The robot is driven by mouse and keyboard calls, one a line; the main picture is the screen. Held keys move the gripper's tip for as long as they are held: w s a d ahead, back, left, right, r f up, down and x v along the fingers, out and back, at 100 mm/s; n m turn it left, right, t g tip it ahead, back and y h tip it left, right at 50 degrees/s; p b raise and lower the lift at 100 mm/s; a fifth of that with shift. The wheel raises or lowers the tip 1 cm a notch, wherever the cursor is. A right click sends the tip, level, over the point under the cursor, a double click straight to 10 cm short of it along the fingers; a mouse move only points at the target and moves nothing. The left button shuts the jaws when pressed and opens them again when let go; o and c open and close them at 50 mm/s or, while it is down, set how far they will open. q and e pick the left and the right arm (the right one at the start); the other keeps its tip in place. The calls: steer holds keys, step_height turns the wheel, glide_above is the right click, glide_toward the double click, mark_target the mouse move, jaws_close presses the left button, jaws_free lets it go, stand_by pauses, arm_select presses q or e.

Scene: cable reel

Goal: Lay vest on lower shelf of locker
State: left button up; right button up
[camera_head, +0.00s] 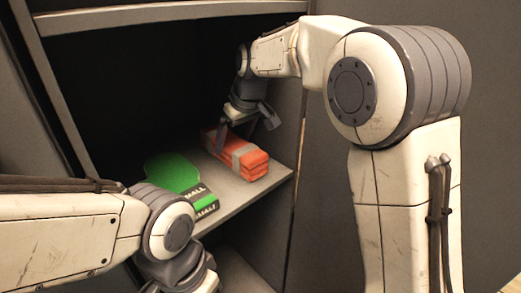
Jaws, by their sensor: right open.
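The vest (251,165), an orange folded bundle with a grey band, lies on a shelf (249,189) inside the locker (70,75), near its right wall. My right gripper (257,122) is inside the locker, open, just above and behind the vest. A finger hangs close to the vest's top; I cannot tell whether it touches. My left gripper (180,279) is low at the bottom edge, in front of the locker. Its fingertips are cut off by the frame.
A green item (176,172) with a dark lettered band lies on the same shelf, left of the vest. Another shelf edge (150,13) crosses above, and a dark space opens below. The locker's side wall (285,120) stands close to my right arm.

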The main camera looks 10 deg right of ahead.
steer(key=s+d, duration=0.2)
steer(key=s, duration=0.1)
steer(key=s+d+r, duration=0.1)
steer(key=s+d, duration=0.1)
steer(key=s, duration=0.2)
steer(key=s+d, duration=0.3)
steer(key=shift+s+r, duration=0.25)
steer(key=s+a+f+g, duration=0.1)
steer(key=s+f, duration=0.2)
steer(key=s, duration=0.5)
steer(key=s+a+f+g+h, duration=0.1)
steer(key=s+f, duration=0.3)
steer(key=s, duration=0.4)
steer(key=s+a+f+g, duration=0.1)
steer(key=s+a+f, duration=0.2)
steer(key=s, duration=0.5)
steer(key=shift+s+a+f+g, duration=0.2)
steer(key=shift+f+g, duration=0.1)
steer(key=shift+f, duration=0.2)
